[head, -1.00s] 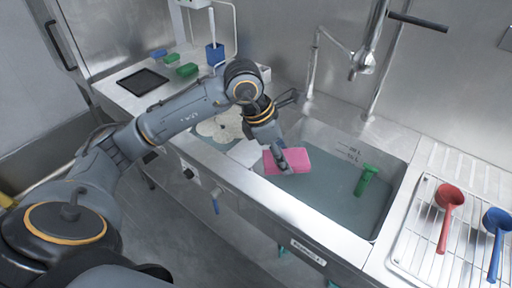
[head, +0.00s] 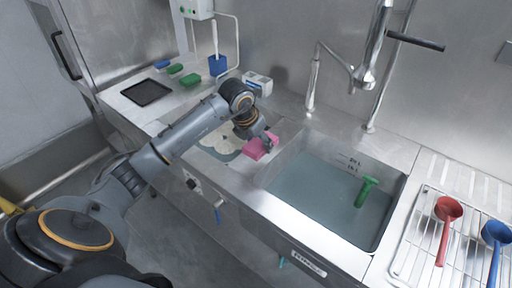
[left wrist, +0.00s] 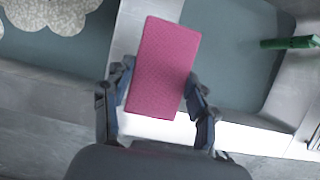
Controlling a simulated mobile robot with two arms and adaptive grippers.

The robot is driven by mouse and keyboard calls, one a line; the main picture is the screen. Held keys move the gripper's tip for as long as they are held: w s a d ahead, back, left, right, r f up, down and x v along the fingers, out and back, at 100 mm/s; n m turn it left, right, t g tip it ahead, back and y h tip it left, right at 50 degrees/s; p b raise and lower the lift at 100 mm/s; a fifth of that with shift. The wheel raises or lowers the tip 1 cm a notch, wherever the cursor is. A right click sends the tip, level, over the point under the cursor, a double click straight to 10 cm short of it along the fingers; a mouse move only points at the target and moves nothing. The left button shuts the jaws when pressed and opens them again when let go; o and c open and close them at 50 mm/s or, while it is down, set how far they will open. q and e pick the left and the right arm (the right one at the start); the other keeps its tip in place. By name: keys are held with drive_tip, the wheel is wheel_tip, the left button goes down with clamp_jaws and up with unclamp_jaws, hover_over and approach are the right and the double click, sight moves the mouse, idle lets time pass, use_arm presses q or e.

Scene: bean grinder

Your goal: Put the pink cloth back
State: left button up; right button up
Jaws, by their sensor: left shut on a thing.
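The pink cloth (head: 261,147) is a flat rectangular block with a textured face. My left gripper (head: 266,137) is shut on it and holds it by its near end. In the head view they are over the strip between the two basins. The left wrist view shows the pink cloth (left wrist: 164,66) between the two fingers (left wrist: 157,95), with its far end sticking out beyond them. My right gripper is not in view.
The right basin (head: 330,190) holds water and a green-handled tool (head: 366,190). The left basin (head: 219,142) holds pale foam. A red scoop (head: 447,222) and a blue scoop (head: 495,240) lie on a rack at right. A black tray (head: 146,92) and several coloured blocks are at back left.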

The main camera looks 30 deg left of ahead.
sight(256, 144)
use_arm(q)
drive_tip(key=f, duration=0.1)
drive_tip(key=w+a+f, duration=0.2)
drive_tip(key=shift+a+f+p, duration=0.1)
drive_tip(key=shift+f+p, duration=0.2)
wheel_tip(256, 144, down, 2)
drive_tip(key=shift+f+p, duration=0.1)
drive_tip(key=shift+p, duration=0.55)
drive_tip(key=shift+a+f, duration=0.1)
drive_tip(key=shift+f, duration=0.45)
drive_tip(key=shift+f, duration=0.1)
drive_tip(key=o, duration=1)
